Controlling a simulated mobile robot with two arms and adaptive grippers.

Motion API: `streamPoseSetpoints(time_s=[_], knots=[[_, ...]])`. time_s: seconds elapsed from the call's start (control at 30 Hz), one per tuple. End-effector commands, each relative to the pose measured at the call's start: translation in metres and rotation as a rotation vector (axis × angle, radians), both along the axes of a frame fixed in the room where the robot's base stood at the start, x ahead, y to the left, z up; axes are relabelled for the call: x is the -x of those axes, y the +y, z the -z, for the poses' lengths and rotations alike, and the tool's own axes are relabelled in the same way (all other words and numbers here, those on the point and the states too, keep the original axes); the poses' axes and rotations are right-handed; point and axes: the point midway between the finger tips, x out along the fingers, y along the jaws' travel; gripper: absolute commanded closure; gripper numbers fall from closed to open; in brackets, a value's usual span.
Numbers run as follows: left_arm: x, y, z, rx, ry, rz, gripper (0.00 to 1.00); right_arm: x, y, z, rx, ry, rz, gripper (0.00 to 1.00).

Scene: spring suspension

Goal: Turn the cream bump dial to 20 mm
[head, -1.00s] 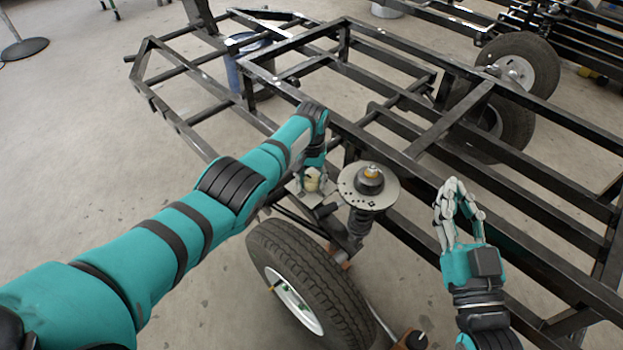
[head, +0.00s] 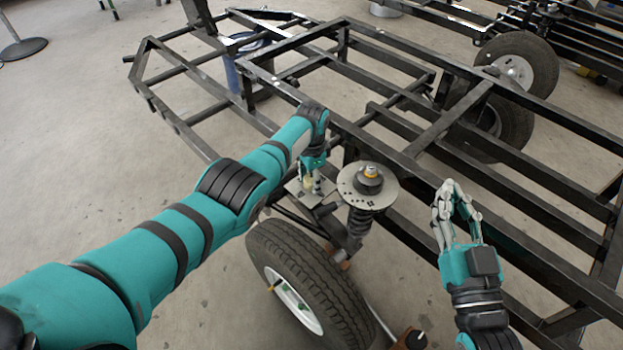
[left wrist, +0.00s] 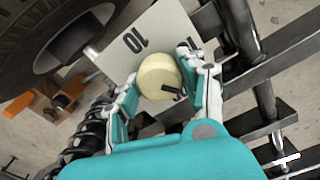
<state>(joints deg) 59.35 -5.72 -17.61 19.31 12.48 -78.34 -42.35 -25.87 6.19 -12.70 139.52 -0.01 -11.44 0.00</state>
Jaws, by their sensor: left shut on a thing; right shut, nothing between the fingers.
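The cream bump dial (left wrist: 156,76) is a round knob on a light grey plate (left wrist: 167,27) in the left wrist view. A short black mark on its face points right and slightly down. A black "10" is printed on the plate above and left of the dial; other markings there are covered by the fingers. My left gripper (left wrist: 158,72) is shut on the dial, one finger on each side. In the head view the dial (head: 308,184) is partly hidden by my left gripper (head: 314,180). My right gripper (head: 457,192) is shut and empty, apart at the right.
A spring strut with a round grey top plate (head: 353,198) stands just right of the dial. A tyre (head: 310,285) is below, and the black steel frame (head: 420,140) spreads behind and right. Bare floor (head: 90,200) lies to the left.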

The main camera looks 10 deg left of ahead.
Motion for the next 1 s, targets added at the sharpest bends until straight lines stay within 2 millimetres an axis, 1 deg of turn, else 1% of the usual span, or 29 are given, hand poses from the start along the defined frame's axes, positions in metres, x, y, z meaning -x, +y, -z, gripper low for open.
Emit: streamPoseSetpoints(time_s=[0.3,0.5,0.73,1.0], knots=[[0.0002,-0.0009,-0.0006,0.001,-0.002,0.295,0.91,-0.0004,-0.0007,0.0031,0.005,0.018,0.002,1.0],[0.0007,-0.0009,-0.0005,0.001,-0.002,0.449,0.91,-0.0008,-0.001,0.0057,0.009,0.033,0.003,1.0],[0.001,-0.0008,-0.0005,0.001,-0.002,0.572,0.91,-0.0009,-0.0013,0.0064,0.011,0.038,0.003,1.0],[0.001,-0.0008,-0.0006,0.001,-0.002,0.637,0.91,-0.001,-0.0015,0.0073,0.012,0.043,0.004,1.0]])
